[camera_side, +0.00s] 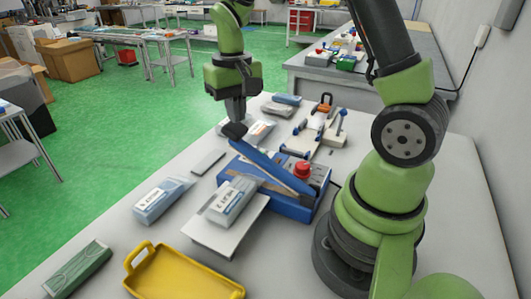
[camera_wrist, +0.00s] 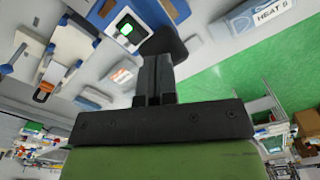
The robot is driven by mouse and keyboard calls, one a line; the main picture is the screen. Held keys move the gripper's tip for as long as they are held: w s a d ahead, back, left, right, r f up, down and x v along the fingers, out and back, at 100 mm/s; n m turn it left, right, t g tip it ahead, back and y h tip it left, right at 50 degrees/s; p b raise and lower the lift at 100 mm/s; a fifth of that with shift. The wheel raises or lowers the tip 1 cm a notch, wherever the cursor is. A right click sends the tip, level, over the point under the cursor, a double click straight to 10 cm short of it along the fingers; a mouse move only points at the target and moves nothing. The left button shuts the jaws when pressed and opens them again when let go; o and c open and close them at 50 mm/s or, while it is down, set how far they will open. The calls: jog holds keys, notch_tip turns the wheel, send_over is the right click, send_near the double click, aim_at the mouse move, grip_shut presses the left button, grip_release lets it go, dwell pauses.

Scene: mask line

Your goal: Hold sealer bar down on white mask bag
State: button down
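The blue sealer (camera_side: 290,200) stands on the table with its long blue sealer bar (camera_side: 270,165) raised at a slant, a black handle (camera_side: 235,130) at its upper end. The white mask bag (camera_side: 233,200) lies on a white plate (camera_side: 215,240) in front of the sealer, its far edge reaching toward the sealer under the bar. My gripper (camera_side: 235,118) points down at the black handle, fingers together. In the wrist view, the fingertips (camera_wrist: 157,62) meet the handle (camera_wrist: 165,43); I cannot tell whether they grip it or only touch it.
A red button (camera_side: 302,169) tops the sealer. Another bag (camera_side: 160,200) and a grey bar (camera_side: 208,162) lie to the left. A yellow tray (camera_side: 185,275) and green pack (camera_side: 77,268) are in front. Clamps (camera_side: 318,130) and more bags (camera_side: 258,130) lie behind.

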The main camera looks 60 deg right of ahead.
jog(key=shift+f, duration=0.65)
jog(key=shift+w+f, duration=0.25)
jog(key=shift+f, duration=1.05)
jog(key=shift+w+f, duration=0.3)
jog(key=shift+f, duration=1)
jog(key=shift+w+f, duration=0.25)
jog(key=shift+f, duration=1.05)
dwell(1.4)
jog(key=shift+s+r, duration=0.25)
jog(key=shift+r, duration=1.4)
jog(key=shift+s+r, duration=0.3)
jog(key=shift+r, duration=1.35)
jog(key=shift+s+r, duration=0.25)
jog(key=shift+r, duration=1.4)
